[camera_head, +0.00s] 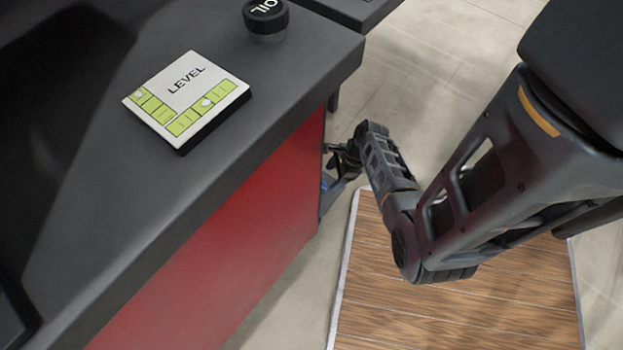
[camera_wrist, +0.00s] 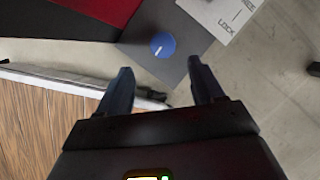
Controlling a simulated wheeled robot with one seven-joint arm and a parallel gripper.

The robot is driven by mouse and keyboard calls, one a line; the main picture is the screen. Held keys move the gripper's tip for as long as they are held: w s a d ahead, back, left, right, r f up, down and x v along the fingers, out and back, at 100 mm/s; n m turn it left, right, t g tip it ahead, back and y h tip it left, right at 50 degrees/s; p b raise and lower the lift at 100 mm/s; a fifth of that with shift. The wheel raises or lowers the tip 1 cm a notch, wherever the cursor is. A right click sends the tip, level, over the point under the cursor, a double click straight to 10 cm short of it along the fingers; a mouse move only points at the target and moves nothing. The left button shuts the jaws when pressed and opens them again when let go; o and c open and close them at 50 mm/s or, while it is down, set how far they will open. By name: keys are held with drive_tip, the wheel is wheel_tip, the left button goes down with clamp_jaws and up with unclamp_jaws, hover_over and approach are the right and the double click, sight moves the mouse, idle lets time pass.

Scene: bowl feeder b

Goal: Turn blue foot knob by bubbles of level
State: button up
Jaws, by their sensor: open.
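The blue foot knob (camera_wrist: 163,45) is round with a white pointer mark and sits on a grey plate (camera_wrist: 150,62) low at the machine's side. In the head view only a sliver of blue (camera_head: 328,182) shows behind my gripper. My gripper (camera_wrist: 160,84) is open and empty; in the wrist view the knob lies beyond the gap between its fingertips, apart from them. In the head view my gripper (camera_head: 343,163) is beside the red cabinet's right end. The level (camera_head: 187,97), a white block with two green vials, lies on the dark top; each vial shows a pale bubble.
The red cabinet (camera_head: 230,245) with its dark top (camera_head: 150,200) fills the left. A black OIL cap (camera_head: 266,22) stands on the top. A white label (camera_wrist: 222,15) reading FREE and LOCK lies near the knob. A wooden platform (camera_head: 450,315) is on the floor below my arm.

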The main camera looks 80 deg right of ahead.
sight(323, 186)
drive_tip(key=b+x, duration=0.4)
drive_tip(key=x, duration=0.4)
drive_tip(key=shift+w+d, duration=0.1)
drive_tip(key=shift+w, duration=0.05)
drive_tip(key=c, duration=1.1)
